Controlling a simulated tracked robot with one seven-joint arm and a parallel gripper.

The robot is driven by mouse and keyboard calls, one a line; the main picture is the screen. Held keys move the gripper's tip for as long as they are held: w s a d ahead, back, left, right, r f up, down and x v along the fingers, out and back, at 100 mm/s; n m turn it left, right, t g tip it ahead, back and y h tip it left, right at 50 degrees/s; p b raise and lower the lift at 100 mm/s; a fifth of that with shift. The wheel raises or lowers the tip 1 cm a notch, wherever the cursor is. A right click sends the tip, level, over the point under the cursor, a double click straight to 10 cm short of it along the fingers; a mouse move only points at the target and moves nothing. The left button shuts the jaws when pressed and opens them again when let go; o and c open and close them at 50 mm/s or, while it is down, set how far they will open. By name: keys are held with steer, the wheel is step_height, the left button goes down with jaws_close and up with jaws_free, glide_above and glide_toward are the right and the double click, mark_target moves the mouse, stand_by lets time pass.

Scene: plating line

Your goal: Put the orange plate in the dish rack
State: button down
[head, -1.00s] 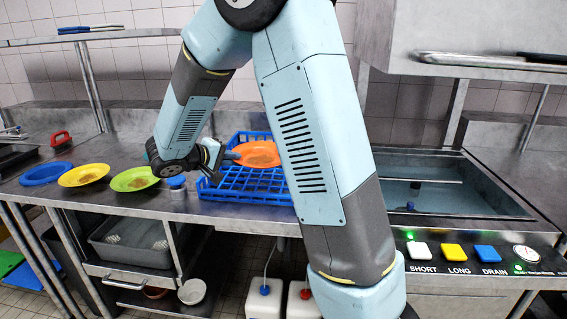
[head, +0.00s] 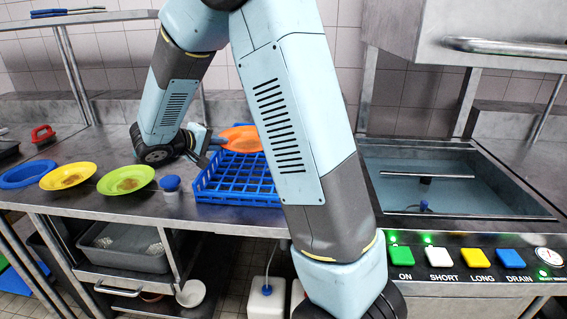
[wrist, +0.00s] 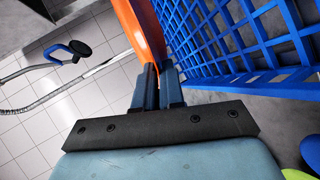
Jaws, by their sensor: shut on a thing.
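The orange plate (head: 240,138) is held at the back edge of the blue dish rack (head: 232,180) in the head view, its right part hidden behind my arm. I cannot tell if it touches the rack. My gripper (head: 207,140) comes from the left and is shut on the plate's edge. In the wrist view the plate (wrist: 142,28) shows nearly edge-on between the fingertips (wrist: 157,80). The rack's lattice wall (wrist: 240,40) is close on the right there.
A green plate (head: 126,180), a yellow plate (head: 68,176) and a blue dish (head: 28,174) stand on the counter at left. A sink (head: 450,180) and a button panel (head: 470,257) are at right.

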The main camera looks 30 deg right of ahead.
steer(key=shift+d+f, duration=0.1)
steer(key=shift+d, duration=0.35)
glide_above(260, 173)
steer(key=s+a, duration=0.1)
steer(key=a, duration=0.3)
step_height(260, 173, down, 4)
steer(key=d+f, duration=0.1)
steer(key=f, duration=0.1)
steer(key=d+f, duration=0.1)
steer(key=f, duration=0.1)
steer(key=shift+w+d, duration=0.3)
steer(key=shift+w, duration=0.1)
steer(key=shift+w+d+f, duration=0.15)
steer(key=shift+d+f, duration=0.55)
steer(key=shift+f, duration=0.1)
step_height(260, 173, down, 3)
steer(key=shift+f, duration=0.15)
steer(key=c, duration=1.5)
jaws_free()
